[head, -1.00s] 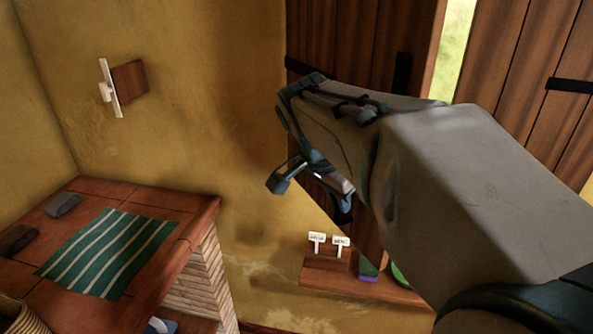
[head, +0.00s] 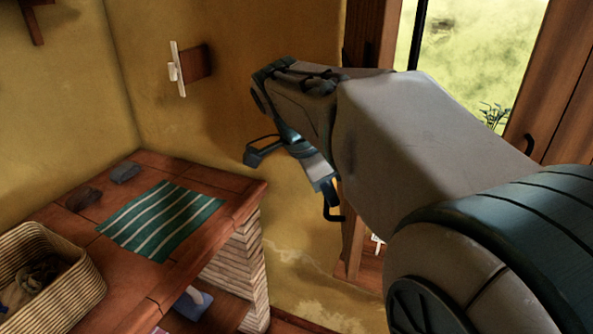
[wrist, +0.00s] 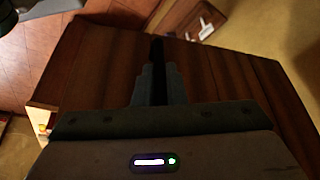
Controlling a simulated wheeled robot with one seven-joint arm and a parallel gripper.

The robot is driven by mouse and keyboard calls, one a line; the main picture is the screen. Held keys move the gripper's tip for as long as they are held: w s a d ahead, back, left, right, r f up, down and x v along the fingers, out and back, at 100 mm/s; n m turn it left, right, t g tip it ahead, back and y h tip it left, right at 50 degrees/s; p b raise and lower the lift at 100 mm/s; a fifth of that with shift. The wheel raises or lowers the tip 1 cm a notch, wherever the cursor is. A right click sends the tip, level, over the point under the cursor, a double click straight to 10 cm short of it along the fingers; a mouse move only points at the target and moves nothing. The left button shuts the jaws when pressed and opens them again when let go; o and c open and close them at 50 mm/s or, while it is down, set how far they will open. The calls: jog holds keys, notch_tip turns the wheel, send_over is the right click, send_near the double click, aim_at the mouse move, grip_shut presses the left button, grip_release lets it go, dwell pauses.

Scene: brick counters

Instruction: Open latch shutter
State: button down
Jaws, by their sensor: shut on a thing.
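The left wooden shutter (head: 353,236) is swung inward and seen nearly edge-on, partly hidden behind my arm. A black curved handle (head: 333,212) shows at my gripper (head: 318,180). My gripper is shut on this handle. In the wrist view, my gripper's fingers (wrist: 158,85) meet in front of the shutter's dark planks (wrist: 215,85), with a black piece between them. The right shutter (head: 572,95) stands at the right with its own black handle (head: 528,148). Bright green outdoors shows in the wide gap between the shutters. Any latch is hidden or not clear.
A brick counter (head: 245,195) stands at the left with a green striped cloth (head: 162,222), two dark lumps and a woven basket (head: 65,262). A white switch on a wooden plate (head: 195,63) is on the yellow wall. A window ledge lies below the shutter.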

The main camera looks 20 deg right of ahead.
jog(key=c, duration=1.5)
grip_release()
jog(key=p+v, duration=0.1)
jog(key=v, duration=1.3)
